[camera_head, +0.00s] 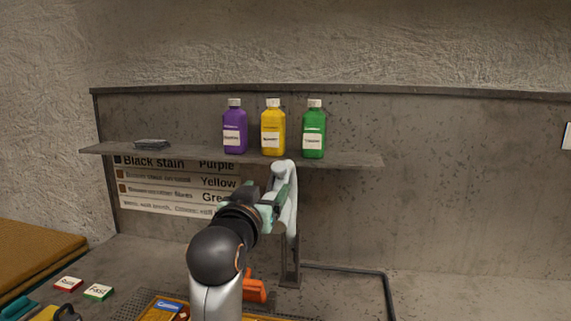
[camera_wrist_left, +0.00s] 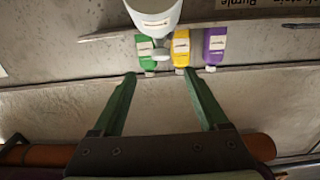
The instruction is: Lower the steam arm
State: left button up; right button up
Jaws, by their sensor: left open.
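The steam arm (camera_head: 290,215) is a pale grey, curved piece on a dark upright post (camera_head: 290,265) behind the work surface. It stands raised, with its rounded top just below the shelf. My left gripper (camera_head: 276,202) is open beside its upper part, and its green fingers partly overlap it in the head view. In the left wrist view, the open fingers (camera_wrist_left: 158,78) are apart with nothing between them. A pale rounded end (camera_wrist_left: 153,15), which looks like part of the steam arm, lies beyond the fingertips. My right gripper is in neither view.
A shelf (camera_head: 350,159) holds purple (camera_head: 235,130), yellow (camera_head: 273,130) and green (camera_head: 313,132) bottles above the gripper. An orange part (camera_head: 254,291) sits beside my arm. Red (camera_head: 68,284) and green (camera_head: 98,292) labelled blocks lie left. The right side is clear.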

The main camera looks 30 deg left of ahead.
aim_at(278, 171)
pick_arm(q)
jog(key=x, duration=0.4)
jog(key=p+x, duration=0.1)
jog(key=x, duration=0.3)
jog(key=p+x, duration=0.1)
jog(key=x, duration=0.3)
jog(key=shift+w+a+r, duration=0.2)
jog(key=shift+w+r, duration=0.1)
jog(key=shift+c, duration=0.3)
grip_shut()
dwell(1.0)
